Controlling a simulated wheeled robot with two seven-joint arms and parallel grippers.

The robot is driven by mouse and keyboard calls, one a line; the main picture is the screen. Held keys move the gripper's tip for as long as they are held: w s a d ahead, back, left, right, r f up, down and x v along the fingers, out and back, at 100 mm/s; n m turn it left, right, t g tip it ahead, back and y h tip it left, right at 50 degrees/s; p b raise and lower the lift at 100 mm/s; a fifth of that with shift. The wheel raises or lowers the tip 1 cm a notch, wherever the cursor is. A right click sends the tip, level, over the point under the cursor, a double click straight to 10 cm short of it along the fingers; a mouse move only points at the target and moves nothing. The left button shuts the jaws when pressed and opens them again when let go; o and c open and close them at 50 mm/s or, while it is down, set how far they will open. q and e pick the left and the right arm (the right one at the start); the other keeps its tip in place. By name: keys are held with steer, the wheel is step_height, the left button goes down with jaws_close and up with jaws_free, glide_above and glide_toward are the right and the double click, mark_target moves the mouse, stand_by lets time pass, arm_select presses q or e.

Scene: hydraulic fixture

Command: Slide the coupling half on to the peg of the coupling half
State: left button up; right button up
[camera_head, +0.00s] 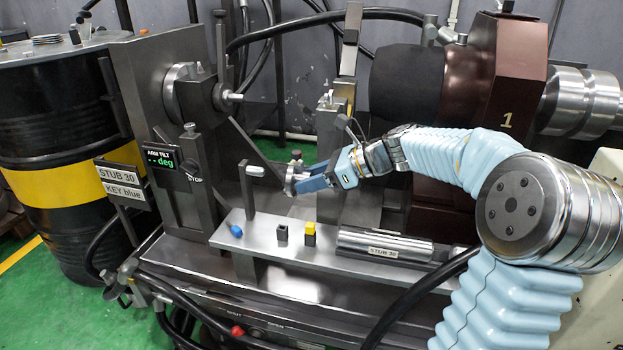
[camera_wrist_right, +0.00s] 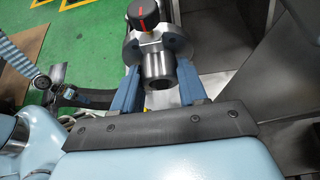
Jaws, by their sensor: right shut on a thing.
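My right gripper (camera_head: 306,181) is shut on a grey metal coupling half (camera_head: 291,173), held in the air above the steel shelf. In the right wrist view, the blue fingers (camera_wrist_right: 159,80) flank this flanged coupling half (camera_wrist_right: 156,48), whose round sleeve and dark bore face the camera. A dark knob with a red mark (camera_wrist_right: 142,14) shows just beyond the flange. A round metal disc (camera_head: 184,92) on the upright plate at the left, with a short peg-like end (camera_head: 232,97), looks like the other coupling half. The held half is apart from it, lower and to the right. My left gripper is out of view.
The steel shelf (camera_head: 270,262) carries a blue key (camera_head: 236,230), a dark block (camera_head: 282,233), a yellow-topped block (camera_head: 310,232) and a cylinder marked STUB 30 (camera_head: 385,244). A small tilt display (camera_head: 160,160) and black hoses surround the fixture. A black drum (camera_head: 50,140) stands at the left.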

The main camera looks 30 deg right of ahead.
mark_target(263, 170)
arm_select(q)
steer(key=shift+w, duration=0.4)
arm_select(e)
steer(key=shift+w, duration=0.4)
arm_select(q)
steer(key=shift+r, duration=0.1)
arm_select(e)
steer(key=shift+r, duration=0.1)
steer(key=shift+p, duration=0.35)
steer(key=shift+a, duration=0.1)
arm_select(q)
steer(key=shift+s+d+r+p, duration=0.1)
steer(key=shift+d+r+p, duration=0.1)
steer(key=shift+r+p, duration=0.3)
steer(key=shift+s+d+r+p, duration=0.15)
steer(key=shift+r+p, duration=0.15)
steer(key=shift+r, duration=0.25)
arm_select(e)
steer(key=shift+w+a, duration=0.75)
steer(key=shift+w, duration=0.2)
steer(key=shift+w+a, duration=0.75)
steer(key=shift+w, duration=0.15)
arm_select(q)
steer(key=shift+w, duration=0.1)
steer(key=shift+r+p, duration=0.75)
steer(key=shift+p, duration=0.05)
arm_select(e)
steer(key=shift+w+a, duration=1.35)
steer(key=shift+w, duration=0.25)
